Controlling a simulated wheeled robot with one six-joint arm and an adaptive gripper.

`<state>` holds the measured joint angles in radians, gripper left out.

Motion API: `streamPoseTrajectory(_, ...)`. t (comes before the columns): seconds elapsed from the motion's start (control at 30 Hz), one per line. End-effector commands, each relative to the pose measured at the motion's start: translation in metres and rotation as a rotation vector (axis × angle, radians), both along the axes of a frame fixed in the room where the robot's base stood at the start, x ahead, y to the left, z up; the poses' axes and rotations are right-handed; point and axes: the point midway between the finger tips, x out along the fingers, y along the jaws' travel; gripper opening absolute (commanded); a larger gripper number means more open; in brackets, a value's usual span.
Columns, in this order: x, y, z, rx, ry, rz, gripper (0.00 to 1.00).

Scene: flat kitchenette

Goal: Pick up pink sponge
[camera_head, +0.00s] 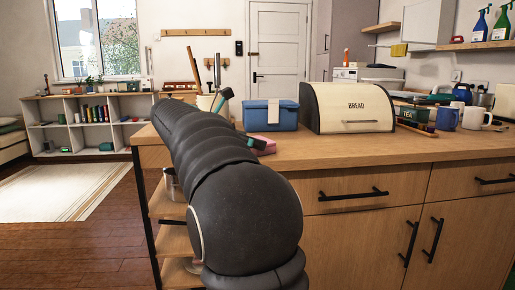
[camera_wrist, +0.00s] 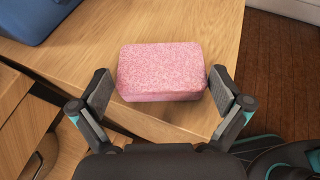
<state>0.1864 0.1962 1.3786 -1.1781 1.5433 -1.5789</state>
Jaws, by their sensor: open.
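The pink sponge (camera_wrist: 162,70) lies flat on the wooden counter (camera_wrist: 215,20), close to its edge and corner. In the wrist view my gripper (camera_wrist: 159,90) is open, with one finger on either side of the sponge. The right finger is very near the sponge's right end; I cannot tell if it touches. A small gap shows at the left finger. In the head view my arm hides most of the gripper, and part of the sponge (camera_head: 266,146) shows just right of it.
A blue box (camera_head: 270,115) stands on the counter just behind the sponge, and a bread bin (camera_head: 349,108) is to its right. A pot with utensils (camera_head: 205,102) stands behind my arm. Mugs (camera_head: 447,118) are farther right. The counter front between is clear.

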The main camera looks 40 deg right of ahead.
Motion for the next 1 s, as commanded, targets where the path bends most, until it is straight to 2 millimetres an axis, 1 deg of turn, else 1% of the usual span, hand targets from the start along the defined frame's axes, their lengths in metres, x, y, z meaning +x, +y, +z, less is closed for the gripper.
streamPoseTrajectory(0.03, -0.002, -0.008, -0.004, 0.0, 0.0, -0.002, 1.0)
streamPoseTrajectory(0.2, -0.004, -0.021, -0.009, 0.0, -0.001, 0.0, 1.0)
streamPoseTrajectory(0.47, -0.003, -0.022, -0.009, 0.0, 0.0, 0.001, 1.0)
streamPoseTrajectory(0.5, -0.003, -0.022, -0.009, 0.0, 0.0, 0.001, 0.9)
streamPoseTrajectory(0.53, -0.003, -0.022, -0.009, 0.0, 0.0, 0.001, 0.85)
streamPoseTrajectory(0.57, -0.003, -0.022, -0.009, 0.0, 0.0, 0.001, 0.82)
streamPoseTrajectory(0.67, -0.003, -0.022, -0.009, 0.0, 0.0, 0.001, 0.82)
streamPoseTrajectory(0.7, -0.003, -0.022, -0.009, 0.0, 0.0, 0.001, 0.79)
streamPoseTrajectory(1.0, -0.003, -0.022, -0.006, 0.0, -0.001, 0.001, 0.79)
